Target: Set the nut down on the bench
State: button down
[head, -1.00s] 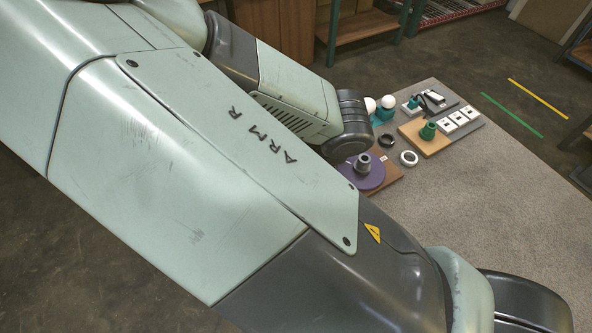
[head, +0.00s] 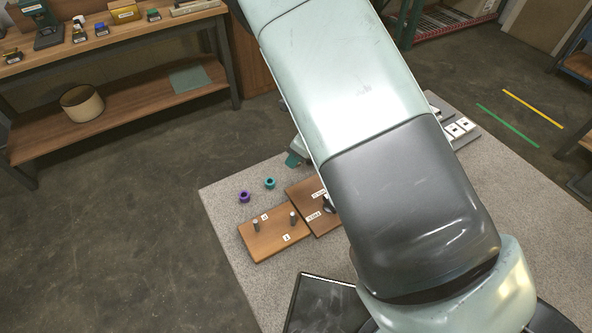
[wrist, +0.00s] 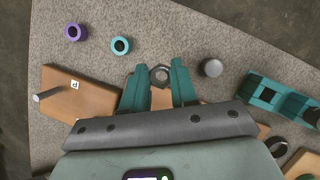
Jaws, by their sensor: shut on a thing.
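In the wrist view the nut (wrist: 160,75) is a grey hexagonal ring. It sits between the teal fingertips of my gripper (wrist: 159,70), which is shut on it. The grey speckled bench (wrist: 215,35) lies below; I cannot tell whether the nut touches it. In the head view my arm covers the nut and most of the gripper; a teal piece beside the arm may be a finger. The bare bench (head: 228,220) shows left of the arm.
A purple ring (wrist: 75,32) and a teal ring (wrist: 121,46) lie left of the nut. A dark round piece (wrist: 212,68) and a teal holder (wrist: 265,93) are to the right. A wooden board with pegs (head: 262,245) is nearby.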

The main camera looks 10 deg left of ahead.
aim_at(299, 165)
jog(key=shift+f, duration=2.8)
jog(key=shift+f, duration=0.15)
jog(key=c, duration=0.9)
grip_release()
